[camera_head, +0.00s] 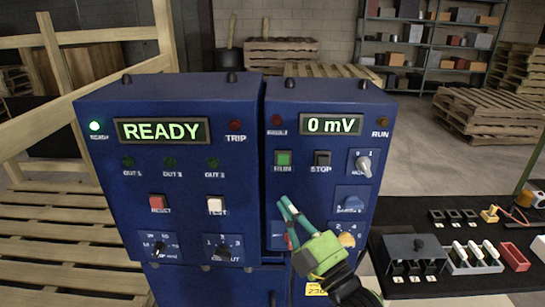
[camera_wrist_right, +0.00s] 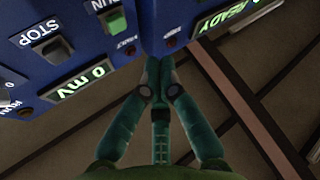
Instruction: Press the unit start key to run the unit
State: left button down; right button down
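The blue control unit (camera_head: 325,97) has a green square key (camera_head: 283,158) labelled RUN on its right-hand box. This key also shows in the right wrist view (camera_wrist_right: 115,22), upper left of my fingers. A dark STOP key (camera_head: 322,158) sits to its right. The display (camera_head: 332,124) reads 0 mV. My right gripper (camera_head: 286,206) is below the green key, with its fingertips apart from it. In the right wrist view its fingers (camera_wrist_right: 158,70) meet at the tips, with nothing visible between them. My left gripper is not in view.
The left-hand box's display (camera_head: 162,130) reads READY, with a lit green lamp (camera_head: 95,126). Knobs (camera_head: 363,162) sit on the right box's panel. A dark bench (camera_head: 400,245) with small parts stands at the right. Wooden pallets (camera_head: 45,240) lie at the left.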

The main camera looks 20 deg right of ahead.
aim_at(283, 160)
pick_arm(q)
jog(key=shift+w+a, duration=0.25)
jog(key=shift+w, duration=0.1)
pick_arm(e)
jog(key=r, duration=0.2)
jog(key=s+a+r+y, duration=0.1)
jog(key=shift+r+n+t, duration=0.3)
jog(key=shift+n, duration=0.1)
jog(key=shift+d, duration=0.1)
jog(key=shift+w, duration=0.1)
